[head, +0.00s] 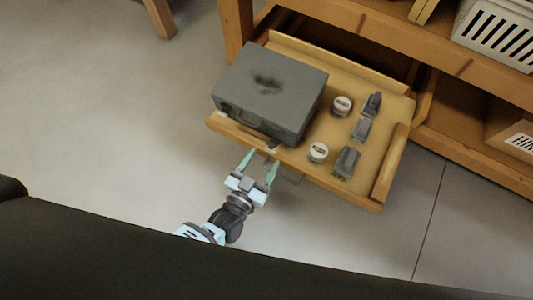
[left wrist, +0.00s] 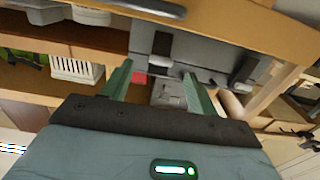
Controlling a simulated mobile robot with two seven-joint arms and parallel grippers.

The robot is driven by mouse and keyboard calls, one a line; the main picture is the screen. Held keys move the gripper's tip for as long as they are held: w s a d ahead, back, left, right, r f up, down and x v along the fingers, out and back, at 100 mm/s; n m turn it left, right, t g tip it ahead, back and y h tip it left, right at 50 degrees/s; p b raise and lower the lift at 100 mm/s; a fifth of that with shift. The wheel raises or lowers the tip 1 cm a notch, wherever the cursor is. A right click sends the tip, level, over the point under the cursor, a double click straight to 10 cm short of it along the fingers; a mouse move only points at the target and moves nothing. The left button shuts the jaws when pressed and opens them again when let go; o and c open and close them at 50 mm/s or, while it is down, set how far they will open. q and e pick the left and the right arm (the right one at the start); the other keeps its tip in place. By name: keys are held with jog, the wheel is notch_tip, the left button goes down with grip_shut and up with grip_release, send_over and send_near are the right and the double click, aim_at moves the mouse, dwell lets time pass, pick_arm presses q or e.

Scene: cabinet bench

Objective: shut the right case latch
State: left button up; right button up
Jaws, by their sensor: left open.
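The grey case (head: 270,85) sits lid down in the pulled-out wooden drawer (head: 370,190), with its latch side toward me. The right case latch (head: 272,147) is a small part at the case's lower front edge, too small to tell open or shut. In the left wrist view, which looks turned over, that latch (left wrist: 162,45) appears between and beyond my fingers, and the other latch (left wrist: 245,70) is to the right. My left gripper (head: 261,160) is open and empty just in front of the drawer edge, apart from the latch; it also shows in the wrist view (left wrist: 157,72). My right gripper is out of view.
Two white-topped round pieces (head: 342,105) and several dark grey blocks (head: 347,162) stand in the drawer right of the case. A white slotted basket (head: 495,35) is on the shelf at upper right. Floor left of the drawer is clear.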

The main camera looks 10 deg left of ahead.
aim_at(270, 149)
pick_arm(q)
jog(key=shift+b+x, duration=0.45)
jog(key=shift+x, duration=0.9)
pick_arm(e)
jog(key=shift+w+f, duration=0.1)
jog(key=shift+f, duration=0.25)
pick_arm(q)
jog(key=shift+c, duration=0.3)
